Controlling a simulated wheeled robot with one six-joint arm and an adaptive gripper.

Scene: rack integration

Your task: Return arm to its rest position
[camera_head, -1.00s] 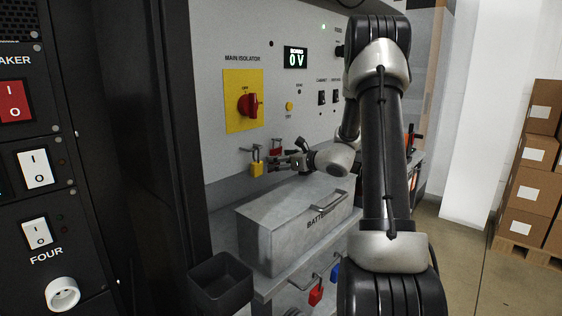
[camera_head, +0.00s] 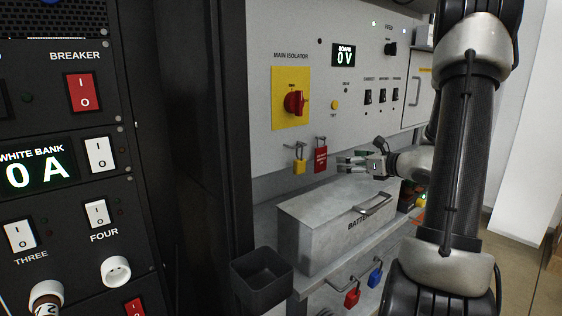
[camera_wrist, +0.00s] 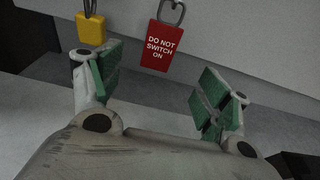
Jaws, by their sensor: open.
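My gripper (camera_head: 352,162) is open and empty, just right of a red tag and above the grey battery box in the head view. In the wrist view its green-padded fingers (camera_wrist: 155,90) are spread wide with nothing between them. The red tag (camera_head: 321,159) hangs on the grey panel; in the wrist view the tag (camera_wrist: 164,48) reads "DO NOT SWITCH ON". A yellow padlock (camera_head: 299,166) hangs left of it and also shows in the wrist view (camera_wrist: 91,29). My arm rises on the right of the head view.
The battery box (camera_head: 325,226) stands on a grey shelf below my gripper. A red padlock (camera_head: 352,298) and a blue padlock (camera_head: 375,277) hang from the shelf front. An empty dark bin (camera_head: 262,279) and a black breaker rack (camera_head: 75,200) stand at the left.

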